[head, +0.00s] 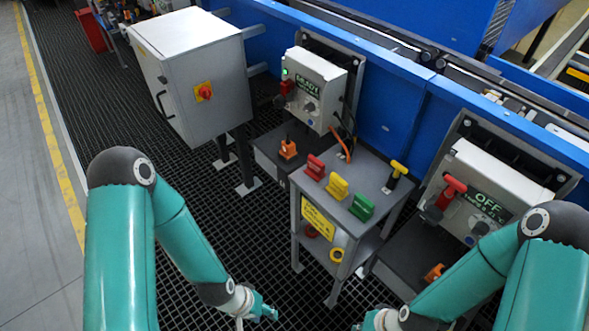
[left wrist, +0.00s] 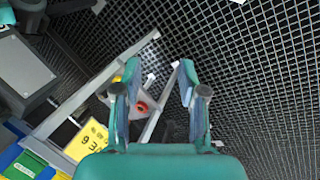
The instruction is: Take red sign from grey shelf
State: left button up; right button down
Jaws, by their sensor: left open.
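The grey shelf (head: 372,172) stands in the middle of the head view. The red sign (head: 315,167) stands upright at the left of its top, beside a yellow sign (head: 337,186) and a green sign (head: 362,206). My left gripper (head: 262,312) is low in front of the shelf, apart from the red sign. In the left wrist view its fingers (left wrist: 160,80) are open, and a small red-orange thing (left wrist: 142,107) shows between them, too small to name. My right gripper (head: 372,322) is partly cut off at the bottom edge; its jaws are unclear.
A yellow-handled thing (head: 397,173) stands at the shelf's back corner. A yellow roll (head: 336,254) is on its lower level. A white cabinet (head: 190,70) stands to the left. Control boxes (head: 318,88) and (head: 475,195) flank the shelf. Open grid floor (head: 215,215) lies left of the shelf.

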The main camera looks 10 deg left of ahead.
aim_at(315, 168)
jog(key=u, duration=0.6)
jog(key=i, duration=0.75)
jog(key=u, duration=0.3)
